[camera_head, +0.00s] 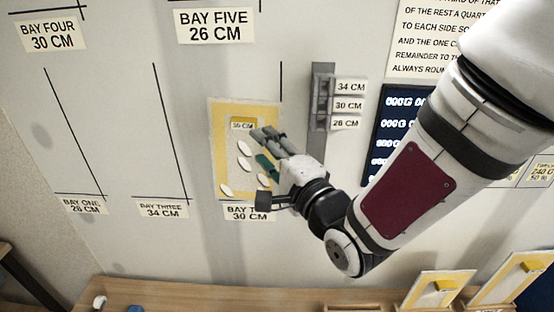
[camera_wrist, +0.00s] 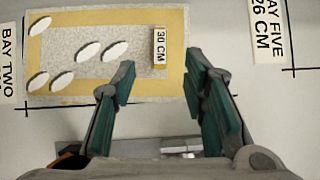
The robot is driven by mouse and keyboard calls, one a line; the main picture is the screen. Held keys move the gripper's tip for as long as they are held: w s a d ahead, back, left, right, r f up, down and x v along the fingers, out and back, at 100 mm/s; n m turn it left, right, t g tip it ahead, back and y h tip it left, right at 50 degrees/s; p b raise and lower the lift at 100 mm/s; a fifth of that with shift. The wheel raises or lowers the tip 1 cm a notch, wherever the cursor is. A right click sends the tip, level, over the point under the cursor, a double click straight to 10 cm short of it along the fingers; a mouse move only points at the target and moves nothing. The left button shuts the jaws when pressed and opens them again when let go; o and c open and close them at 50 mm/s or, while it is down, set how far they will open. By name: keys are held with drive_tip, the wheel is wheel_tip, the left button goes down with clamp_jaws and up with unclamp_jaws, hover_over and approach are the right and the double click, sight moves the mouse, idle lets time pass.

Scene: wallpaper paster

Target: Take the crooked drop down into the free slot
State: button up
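A drop (camera_head: 217,140), a panel with a yellow border and pale ovals, hangs on the wall above the label of bay two, slightly tilted. It has a yellow tab marked 30 CM (camera_head: 243,124). The drop also shows in the wrist view (camera_wrist: 70,92), with its tab (camera_wrist: 160,45) beyond the fingertips. My gripper (camera_head: 259,146) is in front of the drop's right part, near the tab. In the wrist view my gripper (camera_wrist: 160,72) is open, its green-padded fingers apart with nothing between them. The slot is not clear; a wooden holder (camera_head: 352,308) shows only partly at the bottom edge.
Two more drops, one (camera_head: 437,291) beside the other (camera_head: 515,280), stand on the wooden bench (camera_head: 215,293) at lower right. Bays one and three are bare wall.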

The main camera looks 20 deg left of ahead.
sight(242, 126)
drive_tip(key=x, duration=0.8)
drive_tip(key=shift+w+a+p, duration=0.1)
drive_tip(key=shift+a+p, duration=0.1)
drive_tip(key=shift+p, duration=0.1)
drive_tip(key=shift+x, duration=0.8)
clamp_jaws()
